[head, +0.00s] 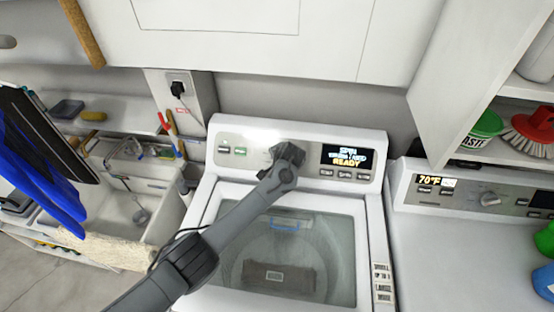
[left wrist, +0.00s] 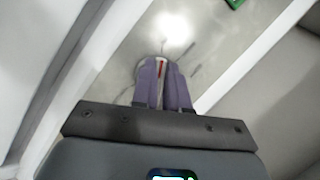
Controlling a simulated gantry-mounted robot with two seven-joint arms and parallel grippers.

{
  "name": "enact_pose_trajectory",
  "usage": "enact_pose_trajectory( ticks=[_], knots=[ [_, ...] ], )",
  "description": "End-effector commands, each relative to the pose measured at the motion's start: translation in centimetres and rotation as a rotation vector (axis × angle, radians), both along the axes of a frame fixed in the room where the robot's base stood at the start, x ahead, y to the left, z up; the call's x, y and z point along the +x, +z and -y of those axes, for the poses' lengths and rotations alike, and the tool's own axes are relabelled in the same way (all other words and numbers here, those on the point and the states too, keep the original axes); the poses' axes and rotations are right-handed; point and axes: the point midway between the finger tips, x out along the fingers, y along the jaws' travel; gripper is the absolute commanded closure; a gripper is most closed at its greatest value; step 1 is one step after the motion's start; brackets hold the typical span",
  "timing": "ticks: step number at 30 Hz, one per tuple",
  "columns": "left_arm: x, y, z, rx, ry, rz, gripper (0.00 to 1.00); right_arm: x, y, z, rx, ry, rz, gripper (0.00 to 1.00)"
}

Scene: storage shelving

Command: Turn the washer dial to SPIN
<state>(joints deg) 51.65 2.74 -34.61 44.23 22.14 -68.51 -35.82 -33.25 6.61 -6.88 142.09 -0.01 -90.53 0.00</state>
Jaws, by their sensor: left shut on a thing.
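The white top-load washer (head: 218,165) stands in the middle of the head view, its grey control panel (head: 232,138) at the back. The lit display (head: 346,158) reads SPIN on top and READY at the bottom; the middle line is hard to read. My left gripper (head: 277,150) is at the panel, left of the display, and hides the dial there. In the left wrist view my two fingers (left wrist: 162,66) are shut on the dial (left wrist: 160,69); a pale part with a red mark shows between them. My right gripper is not in view.
A second machine (head: 450,240) with a 70°F display stands on the right. Shelves (head: 500,110) with a green bin and red brush are above it. A utility sink (head: 120,210) is at left. White cabinets (head: 260,50) hang above the washer, whose glass lid (head: 320,235) is closed.

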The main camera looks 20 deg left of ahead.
Motion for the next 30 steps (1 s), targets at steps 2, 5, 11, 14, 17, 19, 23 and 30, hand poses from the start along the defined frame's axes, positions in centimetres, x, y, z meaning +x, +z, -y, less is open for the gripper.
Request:
enact_pose_trajectory(
  ticks=[2, 5, 11, 14, 17, 19, 23, 30],
  knots=[
    [-0.1, -0.2, 0.0, -0.001, 0.001, -0.001, 1.0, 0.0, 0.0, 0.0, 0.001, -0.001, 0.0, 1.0],
    [-0.1, -0.2, 0.0, -0.001, 0.001, -0.001, 1.0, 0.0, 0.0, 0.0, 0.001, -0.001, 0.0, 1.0],
    [0.0, -0.1, 0.0, 0.0, 0.001, 0.0, 0.61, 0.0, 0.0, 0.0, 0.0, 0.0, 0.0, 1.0],
    [0.0, -0.1, 0.0, -0.001, 0.001, 0.0, 0.61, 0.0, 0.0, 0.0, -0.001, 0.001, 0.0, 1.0],
    [0.0, -0.1, 0.0, 0.0, 0.0, 0.0, 0.61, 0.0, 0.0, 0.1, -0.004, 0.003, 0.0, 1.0],
    [0.0, 0.0, 0.0, 0.0, 0.0, 0.0, 0.61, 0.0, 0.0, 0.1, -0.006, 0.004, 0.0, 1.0],
    [-0.1, 0.3, 0.1, 0.0, 0.0, 0.002, 0.61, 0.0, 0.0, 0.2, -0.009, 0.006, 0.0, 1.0],
    [-1.3, 1.9, 1.0, 0.001, -0.001, 0.003, 0.61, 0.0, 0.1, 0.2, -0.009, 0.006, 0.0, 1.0]
  ],
)
